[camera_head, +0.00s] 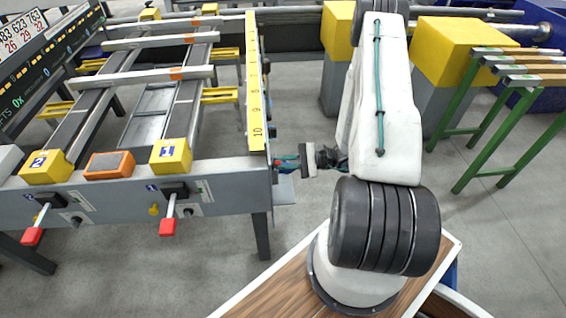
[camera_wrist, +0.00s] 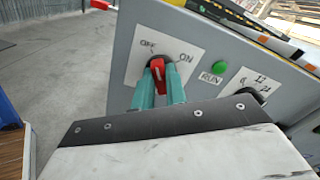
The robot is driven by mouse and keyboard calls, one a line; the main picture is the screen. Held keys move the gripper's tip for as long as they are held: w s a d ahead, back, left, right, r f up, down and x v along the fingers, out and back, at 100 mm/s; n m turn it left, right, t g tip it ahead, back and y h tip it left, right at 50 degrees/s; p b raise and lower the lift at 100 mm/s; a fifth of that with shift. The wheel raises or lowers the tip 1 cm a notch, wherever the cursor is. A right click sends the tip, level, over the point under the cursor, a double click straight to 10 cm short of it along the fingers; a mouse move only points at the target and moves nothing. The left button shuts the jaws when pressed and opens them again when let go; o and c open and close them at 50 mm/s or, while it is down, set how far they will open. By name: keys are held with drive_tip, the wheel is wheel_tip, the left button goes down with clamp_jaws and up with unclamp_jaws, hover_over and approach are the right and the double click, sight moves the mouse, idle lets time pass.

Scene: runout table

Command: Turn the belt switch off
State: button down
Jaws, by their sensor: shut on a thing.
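The red belt switch knob (camera_wrist: 158,73) sits on a white plate marked OFF and ON, on a grey panel, in the wrist view. Its upper end lies nearer the OFF mark than the ON mark. My gripper (camera_wrist: 159,80) has its two teal fingers on either side of the knob, shut on it. In the head view my gripper (camera_head: 284,163) reaches left to the end face of the grey table frame (camera_head: 230,185). The knob is mostly hidden there.
A green button (camera_wrist: 218,67) marked RUN is right of the switch, with another plate (camera_wrist: 255,88) beyond. Two red-tipped levers (camera_head: 168,226) stick out from the table's front. Yellow blocks (camera_head: 455,50) and green-legged rails (camera_head: 490,140) stand to the right.

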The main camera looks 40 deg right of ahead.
drive_tip(key=shift+n, duration=1.1)
drive_tip(key=c, duration=1.4)
unclamp_jaws()
drive_tip(key=shift+c, duration=0.2)
drive_tip(key=v, duration=0.7)
drive_tip(key=shift+s+d, duration=0.15)
drive_tip(key=shift+d, duration=0.2)
